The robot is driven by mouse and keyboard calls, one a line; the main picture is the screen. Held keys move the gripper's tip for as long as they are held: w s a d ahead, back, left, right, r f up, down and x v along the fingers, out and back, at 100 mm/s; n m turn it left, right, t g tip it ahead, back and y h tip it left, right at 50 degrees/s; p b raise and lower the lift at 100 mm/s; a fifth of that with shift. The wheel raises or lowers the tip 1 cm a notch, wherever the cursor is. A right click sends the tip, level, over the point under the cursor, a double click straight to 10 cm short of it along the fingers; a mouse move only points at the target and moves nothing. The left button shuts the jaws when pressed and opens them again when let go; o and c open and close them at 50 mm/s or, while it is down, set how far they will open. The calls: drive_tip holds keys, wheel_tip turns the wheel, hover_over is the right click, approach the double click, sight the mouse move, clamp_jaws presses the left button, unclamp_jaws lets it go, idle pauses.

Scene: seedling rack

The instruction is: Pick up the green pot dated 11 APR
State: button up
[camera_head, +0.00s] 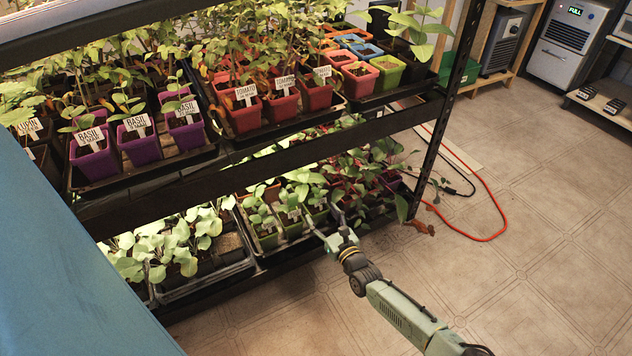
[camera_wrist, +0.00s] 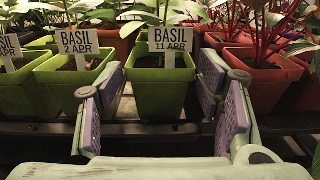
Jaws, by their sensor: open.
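The green pot dated 11 APR (camera_wrist: 163,95) stands upright on the lower shelf, with a white BASIL label at its front. It is centred in the wrist view. My gripper (camera_wrist: 162,78) is open, with one finger on each side of this pot and a gap on both sides. I cannot tell how deep the pot sits between the fingertips. In the head view my gripper (camera_head: 324,222) reaches in to the front of the lower shelf; labels there are too small to read.
A green BASIL pot dated 2 APR (camera_wrist: 75,85) stands close on the left. A red-orange pot (camera_wrist: 262,82) stands close on the right, by the right finger. The upper shelf (camera_head: 290,150) runs above. Clear floor (camera_head: 520,250) lies to the right.

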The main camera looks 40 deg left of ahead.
drive_tip(key=shift+x, duration=1.1)
drive_tip(key=shift+c, duration=0.6)
drive_tip(key=c, duration=0.8)
